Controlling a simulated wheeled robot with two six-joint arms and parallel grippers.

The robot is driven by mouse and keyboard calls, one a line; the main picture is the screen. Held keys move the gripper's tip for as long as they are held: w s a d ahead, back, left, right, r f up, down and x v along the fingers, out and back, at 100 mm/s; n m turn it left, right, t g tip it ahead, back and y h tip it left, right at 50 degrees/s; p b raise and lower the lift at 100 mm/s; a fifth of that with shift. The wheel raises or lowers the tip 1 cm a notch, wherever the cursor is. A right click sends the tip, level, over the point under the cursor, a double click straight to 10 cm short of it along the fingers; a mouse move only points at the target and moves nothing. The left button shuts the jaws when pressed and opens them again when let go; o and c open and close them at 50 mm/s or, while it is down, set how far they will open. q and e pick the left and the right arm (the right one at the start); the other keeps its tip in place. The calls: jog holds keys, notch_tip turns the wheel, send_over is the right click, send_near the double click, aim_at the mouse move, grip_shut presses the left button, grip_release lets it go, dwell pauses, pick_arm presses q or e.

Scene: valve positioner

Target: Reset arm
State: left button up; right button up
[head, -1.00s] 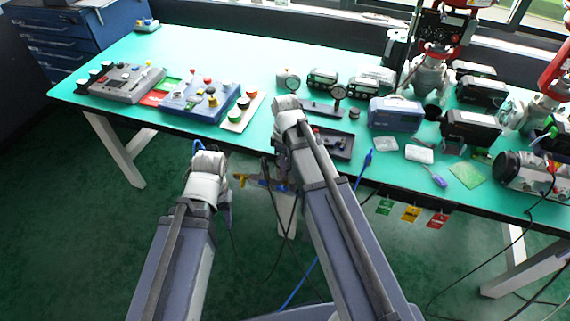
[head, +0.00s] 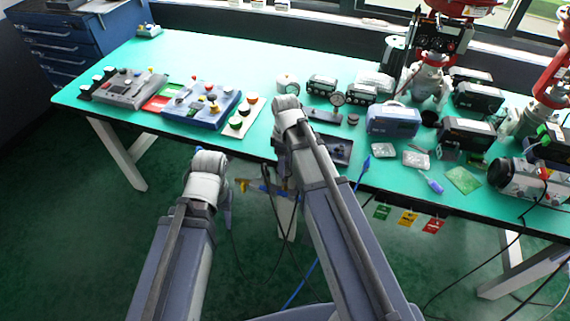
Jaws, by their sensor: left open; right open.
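My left arm (head: 180,240) comes in from the lower left and bends at a pale rounded joint in front of the table. My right arm (head: 345,235) reaches up from the bottom middle, and its top joint overlaps the table's front edge in the picture. Both arms bend down and away behind their own links. Both grippers are hidden there, so their fingers and anything between them do not show. Neither arm visibly holds any object.
The green table (head: 240,60) spans the view. A grey control box (head: 125,90) and a blue control box (head: 203,105) stand at left. A blue-grey device (head: 393,120), red-topped valve (head: 428,78) and several instruments crowd the right. Tags (head: 408,217) hang from the front edge.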

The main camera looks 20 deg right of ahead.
notch_tip(320, 180, up, 5)
jog(key=p, duration=0.3)
jog(key=shift+f+p, duration=0.1)
jog(key=shift+p, duration=0.25)
jog(key=shift+f, duration=0.1)
jog(key=shift+s+m, duration=0.35)
jog(key=shift+m, duration=0.05)
jog(key=s+m+t, duration=0.1)
jog(key=s+m, duration=0.7)
jog(key=m, duration=0.2)
jog(key=s+a+n, duration=0.1)
jog(key=s+a, duration=0.1)
jog(key=a, duration=0.3)
jog(key=s+a+n+g+h, duration=0.1)
jog(key=s+a+n, duration=0.1)
jog(key=a, duration=0.3)
jog(key=shift+s+a, duration=0.3)
jog(key=shift+s, duration=0.55)
jog(key=shift+d, duration=0.15)
